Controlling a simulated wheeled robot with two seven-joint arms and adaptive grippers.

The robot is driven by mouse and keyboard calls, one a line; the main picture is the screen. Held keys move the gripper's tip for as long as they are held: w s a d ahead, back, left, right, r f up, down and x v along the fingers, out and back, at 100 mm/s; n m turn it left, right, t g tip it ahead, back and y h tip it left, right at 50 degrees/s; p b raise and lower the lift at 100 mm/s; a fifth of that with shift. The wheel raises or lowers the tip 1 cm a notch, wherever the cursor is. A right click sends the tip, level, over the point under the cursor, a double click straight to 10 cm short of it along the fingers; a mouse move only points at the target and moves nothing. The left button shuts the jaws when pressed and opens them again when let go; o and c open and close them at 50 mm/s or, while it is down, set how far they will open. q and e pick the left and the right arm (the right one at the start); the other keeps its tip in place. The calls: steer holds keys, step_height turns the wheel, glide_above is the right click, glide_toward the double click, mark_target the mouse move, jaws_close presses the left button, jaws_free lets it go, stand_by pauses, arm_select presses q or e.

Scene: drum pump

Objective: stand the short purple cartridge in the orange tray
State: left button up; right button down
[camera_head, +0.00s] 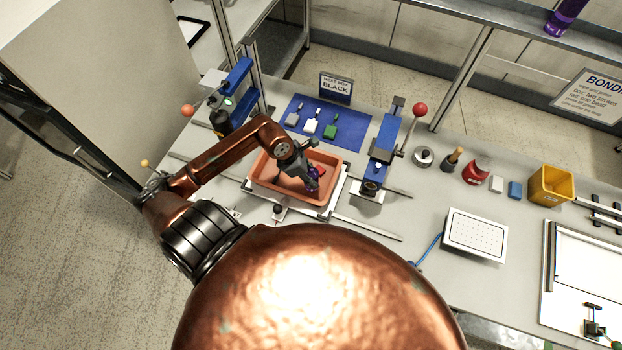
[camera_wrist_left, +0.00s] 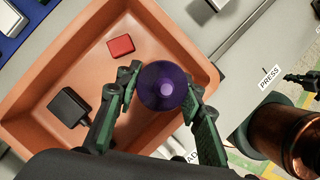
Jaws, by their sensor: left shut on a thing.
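The orange tray (camera_head: 268,174) sits on the bench between two blue-posted stations. My left gripper (camera_head: 313,182) is over the tray, pointing down. It is shut on a purple cartridge (camera_wrist_left: 165,86), whose round end faces the camera in the left wrist view. The cartridge (camera_head: 312,188) shows only in small part in the head view. In the wrist view it lies over the tray's right side (camera_wrist_left: 60,60); whether its lower end touches the tray floor cannot be told. My right gripper is not in view.
A red block (camera_wrist_left: 121,45) and a black block (camera_wrist_left: 70,107) lie in the tray. Blue-posted fixtures (camera_head: 385,140) flank it. A blue mat (camera_head: 345,131) with small tools lies behind. A yellow bin (camera_head: 551,186) and a white perforated plate (camera_head: 475,234) are to the right.

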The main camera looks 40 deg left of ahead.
arm_select(q)
step_height(320, 180, down, 2)
steer(key=shift+f+p, duration=0.15)
steer(key=shift+p, duration=0.4)
steer(key=shift+f, duration=0.4)
steer(key=shift+f, duration=0.1)
steer(key=o, duration=1.3)
steer(key=shift+c, duration=0.2)
steer(key=b+v, duration=0.2)
steer(key=v, duration=1)
